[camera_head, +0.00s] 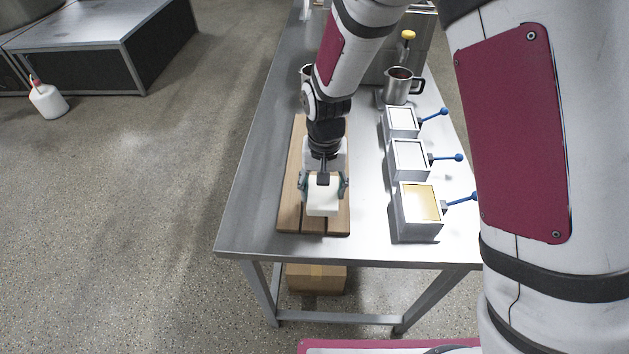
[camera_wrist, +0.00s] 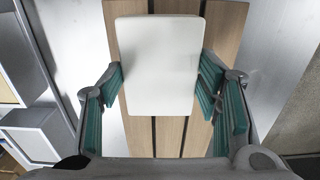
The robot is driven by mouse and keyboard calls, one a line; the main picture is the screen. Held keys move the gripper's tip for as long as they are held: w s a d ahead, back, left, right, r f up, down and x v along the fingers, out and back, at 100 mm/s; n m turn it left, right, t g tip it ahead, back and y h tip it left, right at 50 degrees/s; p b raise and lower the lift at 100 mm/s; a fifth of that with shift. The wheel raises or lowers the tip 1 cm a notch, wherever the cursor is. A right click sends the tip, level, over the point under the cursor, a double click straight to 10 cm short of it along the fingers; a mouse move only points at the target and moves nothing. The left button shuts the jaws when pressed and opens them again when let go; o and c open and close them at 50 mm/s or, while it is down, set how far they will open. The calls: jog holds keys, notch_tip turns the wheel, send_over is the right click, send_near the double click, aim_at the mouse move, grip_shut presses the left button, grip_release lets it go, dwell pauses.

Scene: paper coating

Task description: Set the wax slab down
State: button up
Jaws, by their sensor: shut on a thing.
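The wax slab (camera_head: 322,197) is a white rounded block over the near part of the slatted wooden board (camera_head: 288,215). My gripper (camera_head: 324,184) is shut on it, with a green-padded finger on either side. In the wrist view the slab (camera_wrist: 160,65) lies between the finger pads of my gripper (camera_wrist: 163,82), its broad face to the camera, with the wooden board (camera_wrist: 229,35) behind it. I cannot tell whether the slab touches the board. Another white shape (camera_head: 339,152) shows behind my gripper in the head view, partly hidden; I cannot tell what it is.
Three metal boxes with blue-knobbed handles stand right of the board; the nearest box (camera_head: 418,212) has a yellowish fill, the other two (camera_head: 408,158) (camera_head: 401,122) white. A metal jug (camera_head: 398,88) stands behind them. The metal table (camera_head: 245,215) is bare left of the board.

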jog(key=w, duration=0.2)
jog(key=w+a, duration=0.1)
jog(key=w, duration=0.1)
jog(key=shift+w+a+f, duration=0.15)
jog(key=shift+a+f, duration=0.05)
jog(key=shift+w+a+f+p, duration=0.1)
jog(key=shift+w+f+p, duration=0.1)
jog(key=shift+f, duration=0.7)
jog(key=shift+w+a+f+p, duration=0.1)
jog(key=shift+w+f+p, duration=0.1)
jog(key=shift+f, duration=0.65)
jog(key=shift+f, duration=0.15)
jog(key=o, duration=1.3)
jog(key=shift+c, duration=0.2)
